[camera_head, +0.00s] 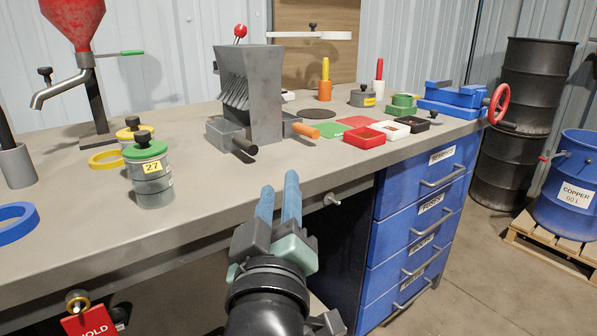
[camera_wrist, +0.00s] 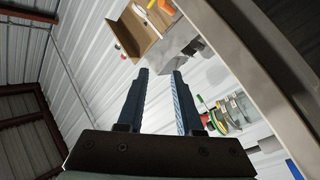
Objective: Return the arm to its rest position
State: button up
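My gripper (camera_head: 278,200) is in front of the workbench's front edge, in the lower middle of the head view. Its two blue fingers point up and away from me. They are apart, with nothing between them. In the wrist view my gripper (camera_wrist: 162,75) also shows its two fingers apart and empty. That view is tilted and looks toward the wall and the bench's things. No finger is seen touching anything.
The grey bench (camera_head: 110,225) carries a grey machine (camera_head: 250,90), a green-lidded jar (camera_head: 150,175), a red tray (camera_head: 363,138) and a blue vise (camera_head: 455,97). Blue drawers (camera_head: 420,215) stand right of my gripper. A blue barrel (camera_head: 570,190) stands on a pallet at far right.

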jog(key=s+d+r+m+t, duration=0.1)
jog(key=s+r+m+t, duration=0.2)
jog(key=r, duration=0.5)
jog(key=s+d+r+m+t+p, duration=0.1)
jog(key=s+r+m+t, duration=0.1)
jog(key=s+r, duration=0.5)
jog(key=s+d+r+m+t, duration=0.1)
jog(key=s+r+m+t, duration=0.15)
jog(key=r, duration=0.65)
notch_tip(320, 180, up, 37)
jog(key=p, duration=3.8)
jog(key=shift+s+a+r, duration=0.2)
jog(key=shift+s+a, duration=0.15)
jog(key=shift+s, duration=0.05)
